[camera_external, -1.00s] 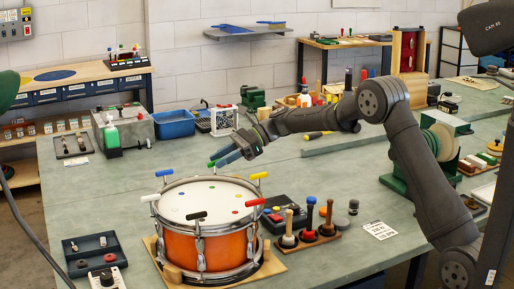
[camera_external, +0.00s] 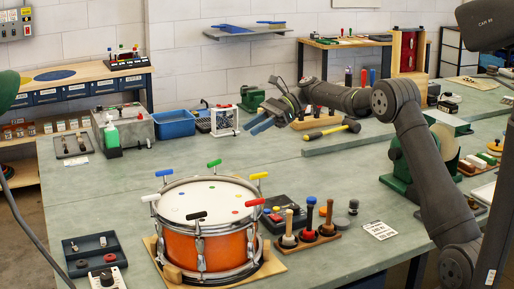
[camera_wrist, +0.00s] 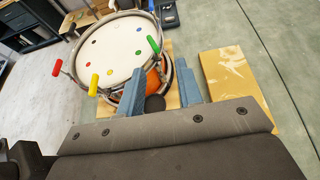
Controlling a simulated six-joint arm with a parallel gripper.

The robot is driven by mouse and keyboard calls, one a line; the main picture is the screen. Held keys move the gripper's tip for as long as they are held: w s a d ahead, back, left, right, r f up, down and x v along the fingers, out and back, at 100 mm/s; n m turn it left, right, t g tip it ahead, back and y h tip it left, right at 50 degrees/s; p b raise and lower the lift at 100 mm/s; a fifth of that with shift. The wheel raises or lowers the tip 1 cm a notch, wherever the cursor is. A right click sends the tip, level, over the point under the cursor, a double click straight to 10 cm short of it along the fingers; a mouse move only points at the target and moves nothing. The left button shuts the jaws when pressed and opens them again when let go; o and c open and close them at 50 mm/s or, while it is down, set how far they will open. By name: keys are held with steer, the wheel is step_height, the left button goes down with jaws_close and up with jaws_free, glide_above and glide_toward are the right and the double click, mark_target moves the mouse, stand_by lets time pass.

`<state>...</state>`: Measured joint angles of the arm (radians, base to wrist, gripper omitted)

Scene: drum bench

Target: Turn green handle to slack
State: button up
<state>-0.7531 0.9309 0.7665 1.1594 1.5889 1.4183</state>
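The orange drum (camera_external: 206,243) stands on a wooden base with its white head (camera_external: 200,199) up. Coloured T-handles stand around its rim. The green handle (camera_external: 214,163) is at the far side of the rim; in the wrist view the green handle (camera_wrist: 154,44) is at the drum's right edge. My gripper (camera_external: 259,125) is behind and above the drum, to the right of the green handle and clear of it. Its blue-grey fingers (camera_wrist: 160,95) are spread apart with nothing held between them.
Blue (camera_external: 165,172), yellow (camera_external: 259,175), red (camera_external: 255,202), black (camera_external: 197,215) and white (camera_external: 151,197) handles surround the drumhead. A mallet rack (camera_external: 308,237) stands right of the drum.

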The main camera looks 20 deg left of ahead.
steer(key=shift+w+a+r+n+h, duration=0.4)
steer(key=shift+w+a+r+h, duration=0.1)
steer(key=shift+w+a+h, duration=0.15)
steer(key=shift+w+a+r+n+h, duration=0.4)
steer(key=shift+w+a+r+h, duration=0.15)
steer(key=shift+a, duration=0.15)
steer(key=shift+s+g, duration=0.1)
steer(key=shift+g, duration=0.2)
steer(key=c, duration=0.7)
steer(key=shift+s+a+f+m+g+y, duration=0.15)
steer(key=shift+s+m+g, duration=0.1)
steer(key=shift+m, duration=0.2)
steer(key=shift+s+d+f+m+g+y, duration=0.1)
steer(key=shift+s+m+g+y, duration=0.1)
steer(key=shift+m, duration=0.25)
jaws_close()
steer(key=m+t+y, duration=0.5)
steer(key=m+y, duration=0.4)
steer(key=m, duration=1.4)
glide_toward(217, 164)
steer(key=x, duration=0.6)
steer(key=shift+f, duration=0.1)
